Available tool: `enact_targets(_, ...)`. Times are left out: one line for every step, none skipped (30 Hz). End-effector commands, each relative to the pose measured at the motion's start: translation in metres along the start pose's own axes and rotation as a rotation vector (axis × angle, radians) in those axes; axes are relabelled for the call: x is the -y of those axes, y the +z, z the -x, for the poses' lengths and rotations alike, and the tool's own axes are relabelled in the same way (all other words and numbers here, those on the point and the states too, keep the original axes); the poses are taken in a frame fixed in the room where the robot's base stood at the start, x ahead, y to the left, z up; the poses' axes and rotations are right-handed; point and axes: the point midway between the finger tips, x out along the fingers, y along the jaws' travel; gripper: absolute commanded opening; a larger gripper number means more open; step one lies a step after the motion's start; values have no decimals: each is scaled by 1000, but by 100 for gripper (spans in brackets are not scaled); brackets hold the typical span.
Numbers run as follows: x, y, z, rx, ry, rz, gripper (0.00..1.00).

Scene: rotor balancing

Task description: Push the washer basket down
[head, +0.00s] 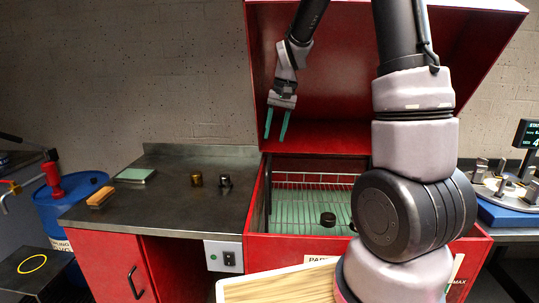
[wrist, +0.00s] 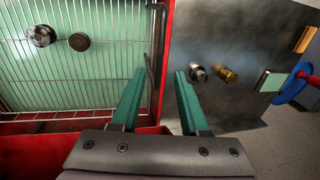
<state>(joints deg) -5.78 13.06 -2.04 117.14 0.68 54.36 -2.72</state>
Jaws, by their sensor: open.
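The washer basket (head: 287,195) is a wire rack inside the red parts washer (head: 252,222), over a pale green interior. In the wrist view the basket (wrist: 75,20) fills the left side. A dark round part (head: 328,219) sits in it; the wrist view shows that dark disc (wrist: 79,41) beside a metallic round part (wrist: 41,36). My gripper (head: 276,140) has green fingers pointing down, spread apart and empty, above the basket's left end. In the wrist view my gripper (wrist: 158,75) is over the washer's wall, between basket and bench. Part of the basket is hidden behind my arm.
The washer's red lid (head: 330,100) stands open behind. A blue drum (head: 62,212) is further left.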

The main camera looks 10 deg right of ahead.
Motion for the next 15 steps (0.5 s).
enact_targets(0,1,-11,4,1,1,45)
enact_targets(0,1,-17,5,2,1,45)
enact_targets(0,1,-25,5,2,0,45)
enact_targets(0,1,-31,4,2,0,45)
enact_targets(0,1,-37,4,2,0,45)
enact_targets(0,0,-44,3,2,0,45)
enact_targets(0,0,-49,3,1,-1,45)
enact_targets(0,0,-54,2,1,-1,45)
enact_targets(-1,1,-60,3,2,-1,45)
enact_targets(0,0,-63,2,1,-1,45)
enact_targets(0,0,-66,2,1,-1,45)
enact_targets(0,0,-70,1,1,-1,45)
enact_targets(0,0,-73,1,1,0,45)
enact_targets(0,0,-75,0,1,0,45)
enact_targets(0,0,-77,0,0,0,45)
